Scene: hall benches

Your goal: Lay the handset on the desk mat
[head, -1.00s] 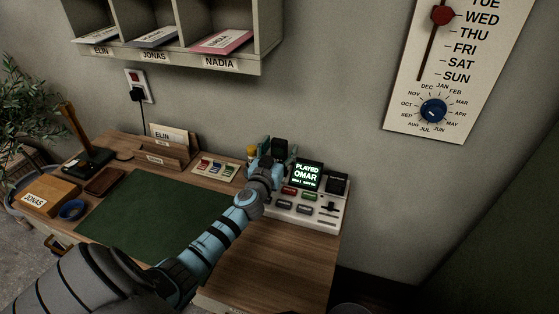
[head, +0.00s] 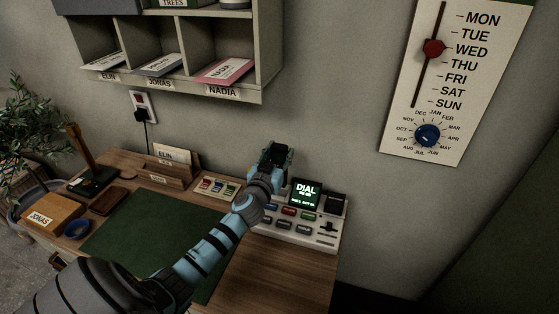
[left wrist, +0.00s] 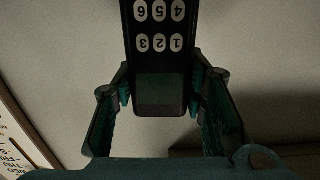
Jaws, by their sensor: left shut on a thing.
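The handset, dark with a number keypad, fills the top middle of the left wrist view (left wrist: 160,60). My left gripper (left wrist: 160,100) is shut on it, with one finger on each side. In the head view, my left gripper (head: 276,158) is raised above the back of the phone console, and the handset is largely hidden there by the gripper. The green desk mat (head: 150,235) lies flat on the desk, to the left of the gripper and partly behind my arm. My right gripper is not in view.
The phone console (head: 300,228) with a lit "DIAL" screen stands at the desk's right. A letter rack (head: 172,172), a small tray of coloured pieces (head: 217,187), a blue ring (head: 77,229) and a wooden box (head: 53,213) surround the mat. Pigeonholes (head: 180,88) hang above.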

